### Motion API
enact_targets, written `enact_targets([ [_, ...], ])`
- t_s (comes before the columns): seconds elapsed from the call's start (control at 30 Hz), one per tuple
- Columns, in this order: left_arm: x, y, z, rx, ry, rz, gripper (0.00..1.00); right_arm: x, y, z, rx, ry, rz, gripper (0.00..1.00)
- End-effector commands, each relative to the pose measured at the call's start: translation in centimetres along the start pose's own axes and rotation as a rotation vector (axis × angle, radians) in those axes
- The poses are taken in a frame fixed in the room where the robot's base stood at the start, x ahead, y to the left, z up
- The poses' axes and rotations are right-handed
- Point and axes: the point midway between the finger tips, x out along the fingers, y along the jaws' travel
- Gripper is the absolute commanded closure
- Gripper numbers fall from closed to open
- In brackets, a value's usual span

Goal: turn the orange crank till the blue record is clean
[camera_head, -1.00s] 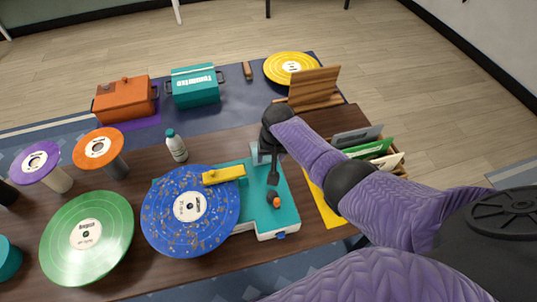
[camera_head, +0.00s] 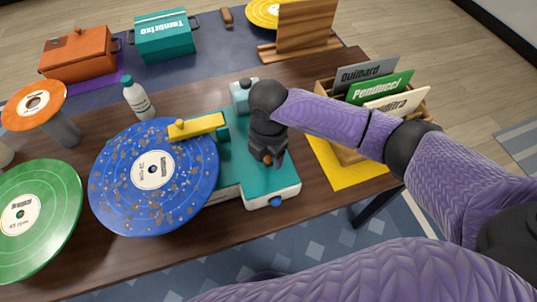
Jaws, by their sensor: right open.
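The blue record (camera_head: 187,205) lies on the teal record cleaner (camera_head: 229,170), speckled with many brownish spots around its white label. A yellow arm (camera_head: 197,126) reaches over the record's upper edge. The orange crank (camera_head: 266,160) shows only as a small orange patch at my right gripper (camera_head: 268,152), which is over the teal base, pointing down. The gripper hides most of the crank. It is open around or right beside the crank knob; I cannot tell if it touches. My left gripper is not in view.
A white bottle (camera_head: 138,99) stands behind the record. A green record (camera_head: 40,222) and an orange record on a stand (camera_head: 60,120) are at the left. A crate of sleeves (camera_head: 326,88) stands right, by a yellow mat (camera_head: 350,177). Orange and teal boxes (camera_head: 165,38) are behind.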

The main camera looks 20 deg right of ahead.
Motion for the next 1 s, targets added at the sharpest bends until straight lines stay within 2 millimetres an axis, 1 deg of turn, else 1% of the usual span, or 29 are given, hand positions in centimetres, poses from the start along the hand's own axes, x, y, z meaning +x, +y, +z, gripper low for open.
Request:
enact_targets([
  [0.23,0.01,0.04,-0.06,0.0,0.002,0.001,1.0,0.15,0.02,-0.01,0.001,0.0,0.001,0.37],
  [0.27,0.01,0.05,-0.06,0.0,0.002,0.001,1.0,0.15,0.02,-0.01,0.001,0.0,0.001,0.41],
  [0.3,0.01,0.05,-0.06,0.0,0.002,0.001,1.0,0.14,0.02,-0.01,0.001,0.0,0.001,0.5],
  [0.37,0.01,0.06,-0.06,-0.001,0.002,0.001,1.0,0.14,0.03,-0.01,0.001,0.0,0.001,0.62],
  [0.4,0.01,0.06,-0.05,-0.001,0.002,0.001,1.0,0.14,0.03,-0.01,0.001,0.0,0.001,0.71],
  [0.47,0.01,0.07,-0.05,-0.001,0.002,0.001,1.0,0.14,0.03,-0.01,0.001,0.0,0.001,0.84],
  [0.5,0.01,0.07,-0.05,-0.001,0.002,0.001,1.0,0.14,0.03,-0.01,0.001,0.0,0.001,0.92],
  [0.53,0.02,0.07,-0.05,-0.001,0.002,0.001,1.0,0.14,0.03,-0.01,0.001,0.0,0.001,0.98],
  [0.57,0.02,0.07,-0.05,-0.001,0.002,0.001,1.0,0.14,0.03,-0.01,0.001,0.0,0.001,1.0],
  [0.83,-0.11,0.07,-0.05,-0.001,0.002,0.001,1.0,0.09,0.03,-0.04,0.007,0.001,0.001,1.0],
  [1.0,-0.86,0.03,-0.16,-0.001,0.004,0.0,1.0,-0.09,0.1,-0.24,0.052,0.002,-0.001,1.0],
])
